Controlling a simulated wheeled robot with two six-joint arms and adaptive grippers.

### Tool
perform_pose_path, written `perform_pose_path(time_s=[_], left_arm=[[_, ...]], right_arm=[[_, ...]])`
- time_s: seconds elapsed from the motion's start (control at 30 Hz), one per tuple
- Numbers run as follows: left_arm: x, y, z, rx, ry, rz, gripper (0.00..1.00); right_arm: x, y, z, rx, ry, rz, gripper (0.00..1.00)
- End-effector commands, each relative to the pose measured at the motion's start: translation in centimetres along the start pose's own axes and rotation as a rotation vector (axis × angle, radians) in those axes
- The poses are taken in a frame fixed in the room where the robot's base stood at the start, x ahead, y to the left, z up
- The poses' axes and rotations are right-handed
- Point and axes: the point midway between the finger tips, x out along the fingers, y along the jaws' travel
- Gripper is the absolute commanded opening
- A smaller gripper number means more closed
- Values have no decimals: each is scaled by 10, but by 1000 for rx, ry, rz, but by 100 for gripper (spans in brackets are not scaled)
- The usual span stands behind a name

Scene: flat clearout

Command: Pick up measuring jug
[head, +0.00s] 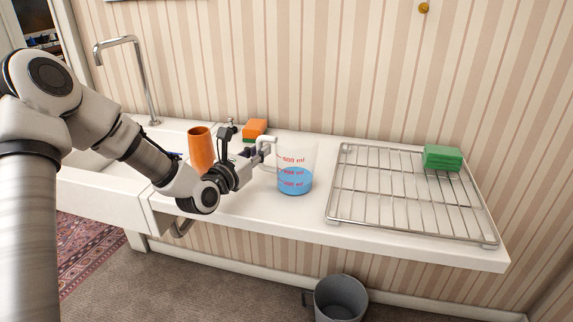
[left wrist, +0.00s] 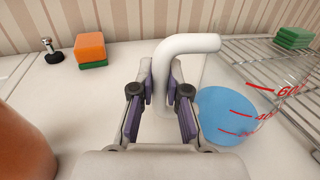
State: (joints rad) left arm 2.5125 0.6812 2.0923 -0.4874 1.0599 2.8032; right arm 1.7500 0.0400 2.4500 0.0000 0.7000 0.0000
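The measuring jug (head: 296,167) is clear, with red volume marks, blue liquid inside and a white handle. It stands upright, apparently on the white counter, left of the wire rack. My left gripper (head: 264,152) reaches it from the left, at handle height. In the left wrist view, the handle (left wrist: 187,45) lies between the fingertips of my left gripper (left wrist: 162,84). The purple pads appear to press on both sides of it. The jug's body (left wrist: 228,112) is to the right of the fingers. My right gripper is not in view.
An orange tumbler (head: 201,150) stands close to my left wrist. An orange and green sponge (head: 255,128) lies behind the gripper. A wire rack (head: 403,212) carries green sponges (head: 443,157). A sink (head: 100,165) is at left. A grey bin (head: 340,300) stands below the counter's front edge (head: 400,246).

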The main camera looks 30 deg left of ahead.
Motion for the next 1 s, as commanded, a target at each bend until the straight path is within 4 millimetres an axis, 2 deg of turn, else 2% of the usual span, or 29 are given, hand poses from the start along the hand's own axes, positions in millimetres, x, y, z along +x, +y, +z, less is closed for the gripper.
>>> perform_pose_path(time_s=[0.27,0.37,0.6,0.7,1.0], left_arm=[[0,0,6,0,-4,1,0],[0,0,21,1,-6,0,0],[0,0,80,0,-7,0,0],[0,0,96,1,-6,0,0],[0,0,116,0,-2,0,0]], right_arm=[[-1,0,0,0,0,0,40],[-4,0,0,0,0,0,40],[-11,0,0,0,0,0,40],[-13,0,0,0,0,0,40],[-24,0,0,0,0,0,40]])
